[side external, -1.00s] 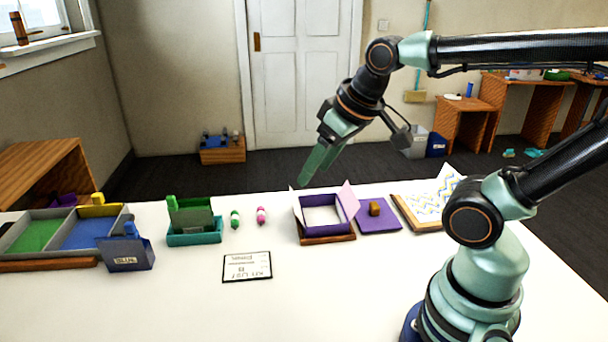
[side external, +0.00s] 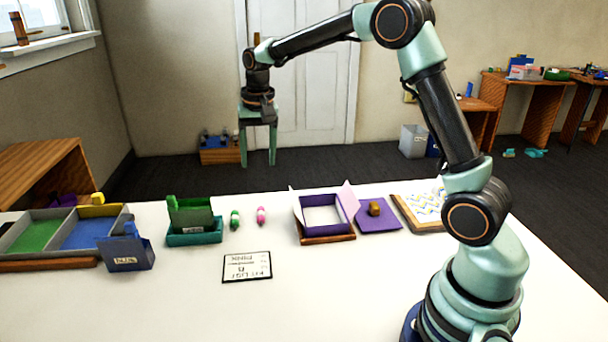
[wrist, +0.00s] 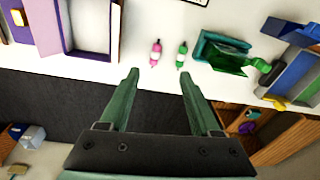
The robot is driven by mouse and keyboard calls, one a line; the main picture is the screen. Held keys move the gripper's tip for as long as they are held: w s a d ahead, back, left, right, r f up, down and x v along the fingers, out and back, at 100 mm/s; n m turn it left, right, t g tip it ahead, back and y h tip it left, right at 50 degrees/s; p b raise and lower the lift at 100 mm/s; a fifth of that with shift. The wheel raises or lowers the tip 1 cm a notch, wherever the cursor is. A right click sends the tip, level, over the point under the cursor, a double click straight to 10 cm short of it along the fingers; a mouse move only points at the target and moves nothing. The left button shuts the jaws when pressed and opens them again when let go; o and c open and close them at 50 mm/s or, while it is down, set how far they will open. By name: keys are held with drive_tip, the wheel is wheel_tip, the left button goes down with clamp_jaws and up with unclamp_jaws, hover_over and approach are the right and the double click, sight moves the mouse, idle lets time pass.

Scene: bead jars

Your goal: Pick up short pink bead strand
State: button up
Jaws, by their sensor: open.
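The short pink bead strand (side external: 261,215) lies on the white table, just right of a green bead strand (side external: 235,219). In the wrist view the pink strand (wrist: 155,52) shows ahead of the fingertips, left of the green strand (wrist: 182,54), with a small gap between them. Both have a white band. My gripper (side external: 258,163) points down, high above the far side of the table, with fingers apart. In the wrist view my open gripper (wrist: 160,72) is empty, and both strands show between the lines of its fingers.
A teal tray with a green box (side external: 195,237) stands left of the strands. A purple box on a wooden base (side external: 327,238) stands right. A label card (side external: 247,267) lies in front. A divided tray (side external: 90,212) and a blue box (side external: 126,254) stand farther left.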

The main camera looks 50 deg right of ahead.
drive_tip(key=m+g, duration=0.1)
drive_tip(key=m, duration=0.1)
hover_over(261, 215)
wheel_tip(261, 215, down, 7)
wheel_tip(261, 215, down, 12)
drive_tip(key=shift+w+r, duration=0.1)
drive_tip(key=shift+r, duration=0.05)
clamp_jaws()
